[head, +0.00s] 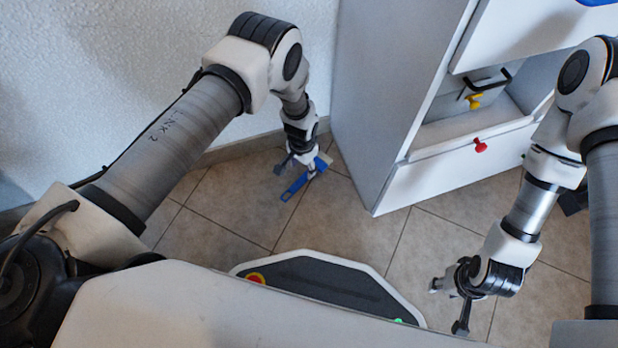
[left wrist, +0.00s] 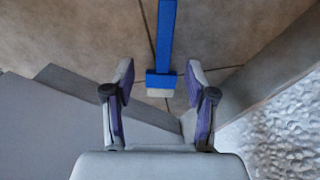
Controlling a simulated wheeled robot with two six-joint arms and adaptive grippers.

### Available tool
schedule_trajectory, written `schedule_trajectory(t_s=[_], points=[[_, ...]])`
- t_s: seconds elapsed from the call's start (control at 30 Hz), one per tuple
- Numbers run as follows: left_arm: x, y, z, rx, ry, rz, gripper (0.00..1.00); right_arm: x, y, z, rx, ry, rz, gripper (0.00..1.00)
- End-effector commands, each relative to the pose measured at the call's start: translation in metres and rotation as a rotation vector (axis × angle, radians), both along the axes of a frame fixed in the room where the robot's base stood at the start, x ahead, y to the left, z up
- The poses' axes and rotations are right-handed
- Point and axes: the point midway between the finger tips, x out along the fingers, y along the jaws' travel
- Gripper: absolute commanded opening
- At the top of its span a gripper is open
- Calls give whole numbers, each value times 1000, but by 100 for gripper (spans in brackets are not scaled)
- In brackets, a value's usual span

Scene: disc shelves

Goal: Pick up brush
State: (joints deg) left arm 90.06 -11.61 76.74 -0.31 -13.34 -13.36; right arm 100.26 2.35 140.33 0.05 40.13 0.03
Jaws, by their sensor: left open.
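A blue brush lies on the tiled floor beside the white cabinet; its handle (head: 294,187) shows in the head view below my left gripper (head: 298,168). In the left wrist view the brush (left wrist: 164,50) runs from the top edge down to a wider blue head with a pale end. My left gripper (left wrist: 157,82) is open, with the head of the brush showing between its fingertips and nothing held. In the head view the gripper hides part of the brush. My right gripper (head: 449,306) hangs at the lower right, away from the brush; its fingers look spread and empty.
A white cabinet (head: 385,110) stands just right of the brush. Its open drawer (head: 465,135) has a red knob (head: 481,145), and a yellow object (head: 474,100) is above it. A textured wall (head: 150,40) rises behind. Tiled floor (head: 225,225) is clear in front.

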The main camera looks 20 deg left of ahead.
Motion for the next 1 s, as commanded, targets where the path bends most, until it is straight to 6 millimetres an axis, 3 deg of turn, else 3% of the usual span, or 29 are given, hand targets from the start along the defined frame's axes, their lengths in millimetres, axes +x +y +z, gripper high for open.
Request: schedule_trajectory(t_s=[0.03, 0.37, 0.6, 0.87, 1.0], points=[[7, -5, -20, -1, -2, -12, 56, 0, 0, -21, 0, -1, 0, 40], [12, -8, -52, -2, 1, -25, 56, 1, -1, -42, 0, -4, -5, 40], [14, -5, -94, -2, 0, -23, 56, 3, -1, -76, -1, -8, -11, 40], [14, -4, -94, -1, 0, -23, 56, 3, -1, -73, -1, -9, -12, 40], [14, -4, -94, -1, 0, -23, 7, 3, -1, -73, -1, -9, -12, 40]])
